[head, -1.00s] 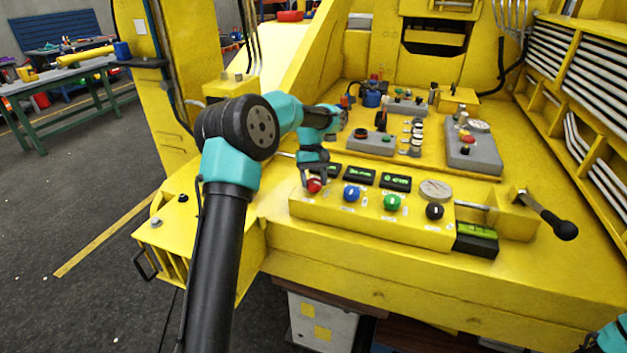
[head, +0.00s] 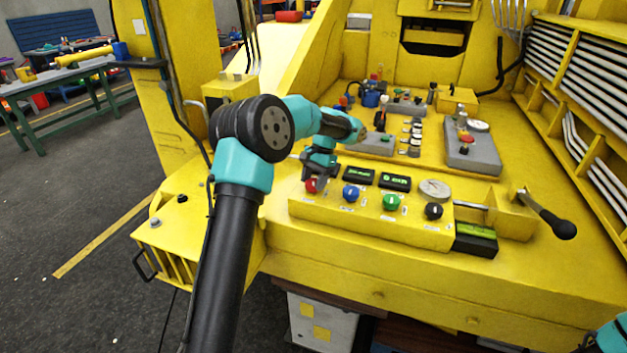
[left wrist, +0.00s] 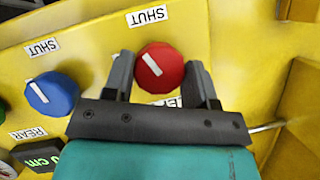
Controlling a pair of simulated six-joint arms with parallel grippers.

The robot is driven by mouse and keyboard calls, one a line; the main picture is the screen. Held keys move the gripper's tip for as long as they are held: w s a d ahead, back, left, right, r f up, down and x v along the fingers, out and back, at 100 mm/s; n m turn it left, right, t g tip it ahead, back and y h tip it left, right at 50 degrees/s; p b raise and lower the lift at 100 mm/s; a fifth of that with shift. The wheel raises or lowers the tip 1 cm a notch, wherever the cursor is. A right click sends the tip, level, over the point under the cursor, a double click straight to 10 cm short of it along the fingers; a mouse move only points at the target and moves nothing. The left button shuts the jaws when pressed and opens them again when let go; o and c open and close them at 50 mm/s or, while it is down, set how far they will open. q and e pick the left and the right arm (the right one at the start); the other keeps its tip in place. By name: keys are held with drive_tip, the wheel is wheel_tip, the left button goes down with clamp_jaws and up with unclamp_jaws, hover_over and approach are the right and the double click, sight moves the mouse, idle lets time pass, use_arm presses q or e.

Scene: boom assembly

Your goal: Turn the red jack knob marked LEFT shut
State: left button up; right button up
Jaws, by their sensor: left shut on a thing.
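The red knob (head: 311,186) is at the left end of the yellow panel's front row, partly covered by my left gripper (head: 316,178). In the left wrist view the red knob (left wrist: 160,68) sits between the two grey fingers of my left gripper (left wrist: 162,82), which is shut on it. The knob's white pointer line is diagonal, its upper end leaning left of the SHUT label (left wrist: 147,15) printed above it. The label below the knob is mostly hidden by the gripper, so I cannot read it.
A blue knob (head: 351,194), a green knob (head: 391,202) and a black knob (head: 433,211) continue the row to the right. Small green displays (head: 359,174) stand behind. A black-handled lever (head: 559,228) is at the right. Part of my right arm shows at the lower right corner.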

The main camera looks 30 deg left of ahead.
use_arm(q)
drive_tip(key=shift+d+m+t+y, duration=0.15)
drive_tip(key=shift+m+y, duration=0.25)
drive_tip(key=shift+m, duration=0.75)
drive_tip(key=shift+a+m+t+y, duration=0.1)
drive_tip(key=shift+m+t+y, duration=0.25)
drive_tip(key=shift+m, duration=0.8)
drive_tip(key=o, duration=0.9)
drive_tip(key=shift+r, duration=0.1)
drive_tip(key=v, duration=1.7)
drive_tip(key=shift+w, duration=0.25)
drive_tip(key=shift+d, duration=0.2)
